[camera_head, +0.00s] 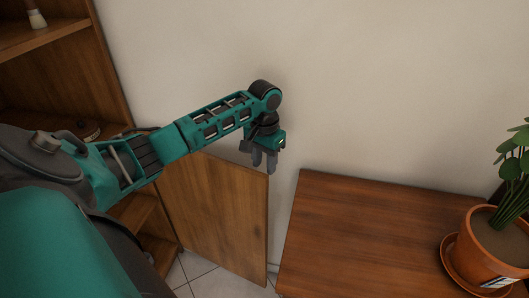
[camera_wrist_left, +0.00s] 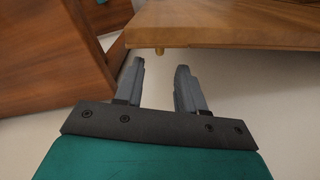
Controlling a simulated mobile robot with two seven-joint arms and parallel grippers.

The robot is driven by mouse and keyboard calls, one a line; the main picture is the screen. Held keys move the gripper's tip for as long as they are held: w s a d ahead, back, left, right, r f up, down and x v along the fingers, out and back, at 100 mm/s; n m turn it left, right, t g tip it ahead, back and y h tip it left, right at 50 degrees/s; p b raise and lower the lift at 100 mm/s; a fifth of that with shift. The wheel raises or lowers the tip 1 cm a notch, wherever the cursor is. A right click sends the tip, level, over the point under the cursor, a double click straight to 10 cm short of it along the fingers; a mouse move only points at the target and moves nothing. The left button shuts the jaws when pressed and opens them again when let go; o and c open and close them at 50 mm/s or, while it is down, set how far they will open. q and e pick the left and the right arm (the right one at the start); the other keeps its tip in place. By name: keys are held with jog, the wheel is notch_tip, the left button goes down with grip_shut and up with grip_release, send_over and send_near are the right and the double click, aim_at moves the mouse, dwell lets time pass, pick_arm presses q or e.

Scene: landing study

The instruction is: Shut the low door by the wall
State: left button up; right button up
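The low door (camera_head: 212,215) is a plain wooden panel standing open from the shelf unit, its free edge near the wall and the side table. My left gripper (camera_head: 264,162) is at the top corner of that free edge, close to the wall. Its lower fingertips meet the door's top edge in the picture; I cannot tell whether they touch. In the left wrist view the gripper (camera_wrist_left: 160,78) is open and empty, with the door (camera_wrist_left: 230,25) just beyond the fingertips. My right gripper is not in view.
A reddish wooden side table (camera_head: 350,235) stands right of the door with a narrow gap. A potted plant (camera_head: 485,250) sits on it. The shelf unit (camera_head: 80,60) is at left. The pale wall (camera_head: 380,80) is behind.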

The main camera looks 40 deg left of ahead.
pick_arm(q)
notch_tip(320, 180, down, 10)
jog(key=shift+b, duration=1.2)
grip_shut()
jog(key=shift+a, duration=0.1)
